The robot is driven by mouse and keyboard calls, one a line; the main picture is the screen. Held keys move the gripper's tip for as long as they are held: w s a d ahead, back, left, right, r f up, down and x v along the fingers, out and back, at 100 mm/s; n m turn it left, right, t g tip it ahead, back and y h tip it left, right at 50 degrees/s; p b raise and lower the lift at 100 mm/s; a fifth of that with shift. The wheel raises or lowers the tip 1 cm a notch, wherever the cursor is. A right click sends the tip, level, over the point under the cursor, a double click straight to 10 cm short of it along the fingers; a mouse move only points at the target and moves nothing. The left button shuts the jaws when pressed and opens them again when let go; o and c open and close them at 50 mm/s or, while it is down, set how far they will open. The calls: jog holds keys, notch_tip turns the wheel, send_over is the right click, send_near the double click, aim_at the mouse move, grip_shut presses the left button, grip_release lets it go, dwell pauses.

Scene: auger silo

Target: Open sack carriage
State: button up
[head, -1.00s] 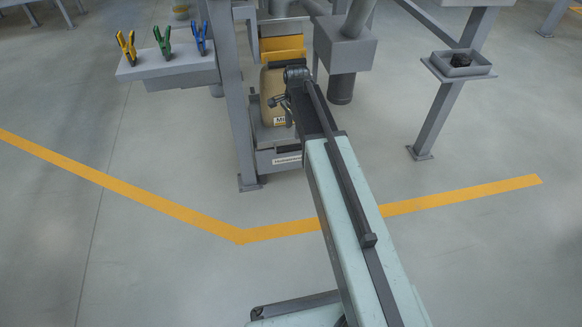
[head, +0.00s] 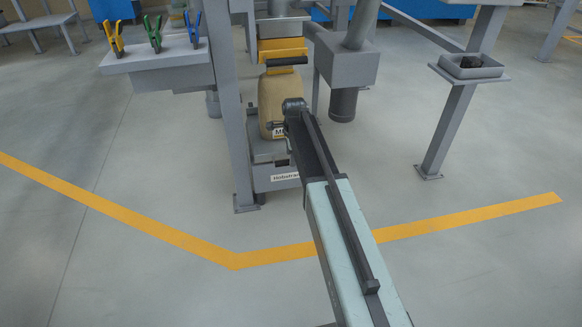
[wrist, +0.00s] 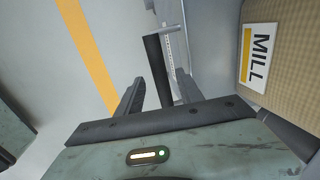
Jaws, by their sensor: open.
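The sack carriage (head: 272,178) is a low grey unit with a white label on its front, under the grey frame. A tan sack (head: 268,97) stands upright on it below a yellow spout part. In the wrist view the sack (wrist: 285,75) shows a MILL label at the right. My gripper (head: 273,128) is in front of the sack's lower part in the head view, above the carriage front. In the wrist view my gripper (wrist: 157,92) is open, with a dark round handle bar (wrist: 155,65) between the jaws. I cannot tell whether they touch it.
A grey post (head: 232,140) stands just left of the carriage. A shelf (head: 150,58) with yellow, green and blue clamps is at upper left. A small tray (head: 468,72) on a leg stands at right. The floor around the yellow line (head: 130,215) is clear.

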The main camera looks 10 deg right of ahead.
jog(key=f, duration=0.1)
jog(key=f+b, duration=0.1)
jog(key=shift+w+f, duration=0.25)
jog(key=shift+f, duration=0.05)
jog(key=shift+r, duration=0.1)
grip_shut()
dwell(1.1)
